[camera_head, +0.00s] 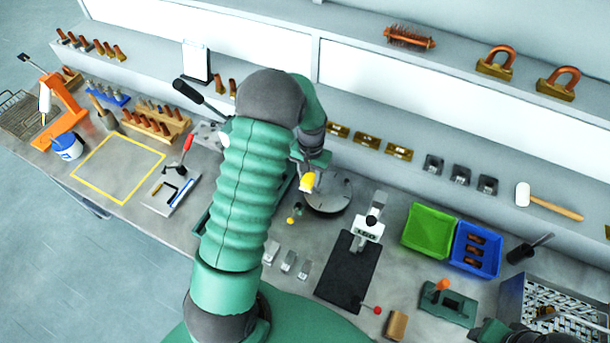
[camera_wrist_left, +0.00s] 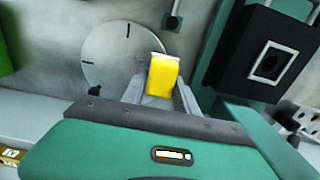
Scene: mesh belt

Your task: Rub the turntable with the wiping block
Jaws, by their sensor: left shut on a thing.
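The turntable (camera_head: 328,196) is a round grey metal disc on the bench, right of my left forearm in the head view. It also shows in the left wrist view (camera_wrist_left: 108,58), with dark marks on its face. My left gripper (camera_head: 307,174) is shut on the yellow wiping block (camera_head: 307,184). In the left wrist view the block (camera_wrist_left: 161,80) sits between the two fingers (camera_wrist_left: 160,92) and overlaps the disc's edge. I cannot tell whether it touches the disc. My left forearm hides part of the bench. No jaws of my right gripper show.
A height gauge (camera_head: 369,229) on a black plate stands right of the turntable. Beyond it are a green bin (camera_head: 420,247) and a blue bin (camera_head: 462,265). Small metal blocks (camera_head: 288,261) lie in front. A shelf with brass blocks (camera_head: 368,141) runs behind.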

